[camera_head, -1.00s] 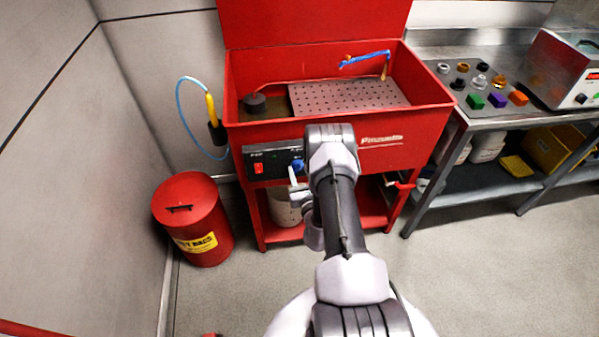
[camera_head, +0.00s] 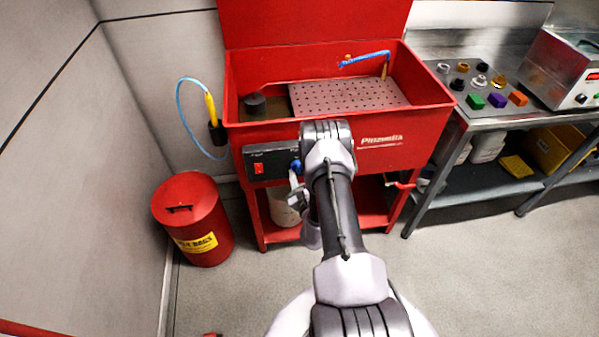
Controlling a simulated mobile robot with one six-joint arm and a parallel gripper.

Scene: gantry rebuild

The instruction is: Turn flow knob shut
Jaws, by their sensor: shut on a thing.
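The blue flow knob (camera_head: 296,165) is at the right end of the black control panel (camera_head: 279,165) on the front of the red parts washer (camera_head: 240,133). My gripper (camera_head: 295,174) is at the panel, shut on the knob. My arm's wrist hides the panel's right end and part of its lettering. The knob's exact turn angle is too small to tell. A blue hose (camera_head: 362,59) with an orange-brown tip lies over the basin's back right.
A red switch (camera_head: 259,169) is on the panel's left. A red waste bin (camera_head: 193,222) stands at lower left. A steel bench (camera_head: 453,65) with small coloured parts is at right. A yellow-handled tool (camera_head: 211,108) hangs at the basin's left side.

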